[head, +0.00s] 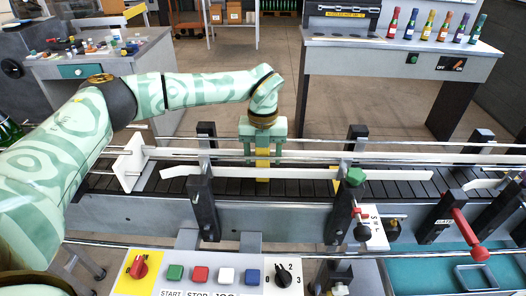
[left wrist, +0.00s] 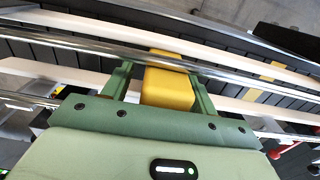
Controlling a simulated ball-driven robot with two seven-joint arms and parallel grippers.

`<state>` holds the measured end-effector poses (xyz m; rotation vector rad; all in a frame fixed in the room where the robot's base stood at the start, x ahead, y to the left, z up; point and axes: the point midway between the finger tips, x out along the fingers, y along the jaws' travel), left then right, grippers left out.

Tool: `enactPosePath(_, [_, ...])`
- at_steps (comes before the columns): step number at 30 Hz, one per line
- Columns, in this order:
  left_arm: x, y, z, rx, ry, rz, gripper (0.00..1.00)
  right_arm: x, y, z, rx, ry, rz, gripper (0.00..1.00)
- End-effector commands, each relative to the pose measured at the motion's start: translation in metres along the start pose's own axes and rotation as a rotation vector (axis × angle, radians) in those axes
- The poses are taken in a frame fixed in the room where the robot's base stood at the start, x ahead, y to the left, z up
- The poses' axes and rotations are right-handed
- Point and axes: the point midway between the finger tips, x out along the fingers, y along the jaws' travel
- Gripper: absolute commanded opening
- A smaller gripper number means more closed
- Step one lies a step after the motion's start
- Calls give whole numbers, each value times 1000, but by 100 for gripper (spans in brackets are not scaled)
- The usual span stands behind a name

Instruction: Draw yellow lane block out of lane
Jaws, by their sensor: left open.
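The yellow lane block (head: 262,162) stands in the conveyor lane, between the rails, near the middle of the head view. My left gripper (head: 262,150) is above the lane, pointing down, with one finger on each side of the block. In the left wrist view the block (left wrist: 168,88) sits between the two open green fingers (left wrist: 160,82). A narrow gap shows beside the block on the left; contact on the right side cannot be told. The block's lower part is partly hidden by the rails. My right gripper is not in view.
Metal rails and white guide strips (head: 330,172) run along the dark conveyor (head: 310,188). Black posts with a green knob (head: 355,176) and a red lever (head: 470,235) stand to the right. A white paddle (head: 132,163) is at left. A button panel (head: 215,273) is in front.

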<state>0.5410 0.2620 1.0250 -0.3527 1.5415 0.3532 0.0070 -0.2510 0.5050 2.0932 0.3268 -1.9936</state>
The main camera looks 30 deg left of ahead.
Motion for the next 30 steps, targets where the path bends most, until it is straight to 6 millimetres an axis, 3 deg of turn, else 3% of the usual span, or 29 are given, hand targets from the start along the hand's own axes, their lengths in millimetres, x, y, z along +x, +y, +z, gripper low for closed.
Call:
enactPosePath(1, [0,0,0,0,0,0,53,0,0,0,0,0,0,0])
enactPosePath(6, [0,0,0,0,0,0,5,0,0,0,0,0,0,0])
enactPosePath(11, [-3,0,0,0,0,0,5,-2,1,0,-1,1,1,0])
enactPosePath(30, [-52,-1,0,0,-4,-2,5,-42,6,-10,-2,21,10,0])
